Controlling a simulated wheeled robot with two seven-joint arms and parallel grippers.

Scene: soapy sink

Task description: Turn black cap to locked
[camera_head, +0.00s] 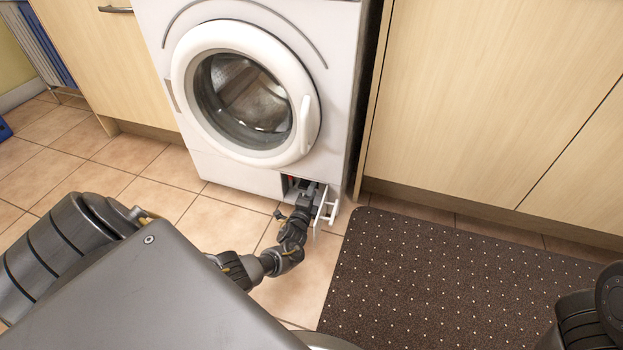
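The white washing machine (222,172) has a small compartment (289,183) at its lower right front, with its white flap (328,208) swung open. A dark interior and a small red spot show inside it. My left gripper (303,190) reaches into the opening, just left of the flap. Its fingertips are too small and dark to tell whether they are open or shut. The black cap cannot be made out; the gripper and the dark interior hide that area. My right gripper is out of view; only part of my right arm shows at the lower right.
The round washer door (302,125) is shut above the compartment. Wooden cabinets (480,100) stand to the right, with another (105,60) to the left. A dark dotted mat (450,280) lies on the tiled floor (225,225).

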